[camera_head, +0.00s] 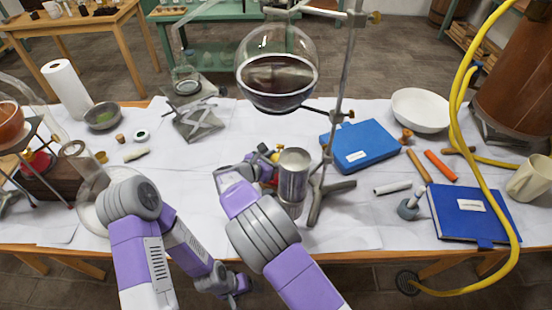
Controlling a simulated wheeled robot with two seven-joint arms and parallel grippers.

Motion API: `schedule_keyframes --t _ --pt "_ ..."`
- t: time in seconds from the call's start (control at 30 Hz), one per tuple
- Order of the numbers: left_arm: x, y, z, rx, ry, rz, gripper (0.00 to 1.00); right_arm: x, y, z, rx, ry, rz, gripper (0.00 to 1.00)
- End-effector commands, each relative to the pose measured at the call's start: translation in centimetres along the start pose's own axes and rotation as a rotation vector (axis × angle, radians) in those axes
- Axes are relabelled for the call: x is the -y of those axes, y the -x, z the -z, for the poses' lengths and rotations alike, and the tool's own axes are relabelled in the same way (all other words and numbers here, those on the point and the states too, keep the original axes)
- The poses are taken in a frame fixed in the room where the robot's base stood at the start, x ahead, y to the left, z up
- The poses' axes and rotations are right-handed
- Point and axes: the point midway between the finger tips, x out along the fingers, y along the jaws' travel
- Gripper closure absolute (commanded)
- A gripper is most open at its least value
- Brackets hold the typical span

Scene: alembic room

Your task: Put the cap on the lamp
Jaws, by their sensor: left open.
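A small red lamp-like vessel (38,160) stands under a tripod at the far left, partly hidden by the tripod and the bowl on it. I cannot tell for sure which small piece is the cap. A round dark piece with a pale rim (140,135) and a small amber piece (101,157) lie on the white cloth to its right. My left gripper (236,284) is low at the table's front edge, open, away from the lamp. My right arm reaches over the middle of the cloth. Its gripper is mostly hidden near small red and yellow things.
A metal can (292,178) and a stand holding a round flask (277,72) are mid-table. Glassware (90,180) stands near the lamp. A jack (195,118), blue case (360,144), white bowl (420,109) and blue book (470,215) occupy the table. A yellow hose (455,120) hangs right.

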Motion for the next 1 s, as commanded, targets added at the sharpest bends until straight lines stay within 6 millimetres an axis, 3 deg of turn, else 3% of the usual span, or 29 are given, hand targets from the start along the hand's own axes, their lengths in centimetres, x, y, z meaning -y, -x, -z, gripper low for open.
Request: schedule_keyframes --t 0.2,0.23,0.43,0.77,1.0 --pt "0.0 0.0 0.0 0.0 0.0 0.0 0.22 0.0 0.0 0.0 0.0 0.0 0.0 0.8" --pt "0.0 0.0 0.0 0.0 0.0 0.0 0.22 0.0 0.0 0.0 0.0 0.0 0.0 0.49" --pt "0.0 0.0 0.0 0.0 0.0 0.0 0.22 0.0 0.0 0.0 0.0 0.0 0.0 0.21" --pt "-0.1 0.2 0.0 0.0 0.0 0.0 0.22 -0.1 0.5 -0.1 0.0 0.0 -0.002 0.21" --pt "-0.5 1.3 -0.1 0.0 0.0 0.0 0.22 -0.1 4.3 -0.2 -0.001 0.001 -0.003 0.21"
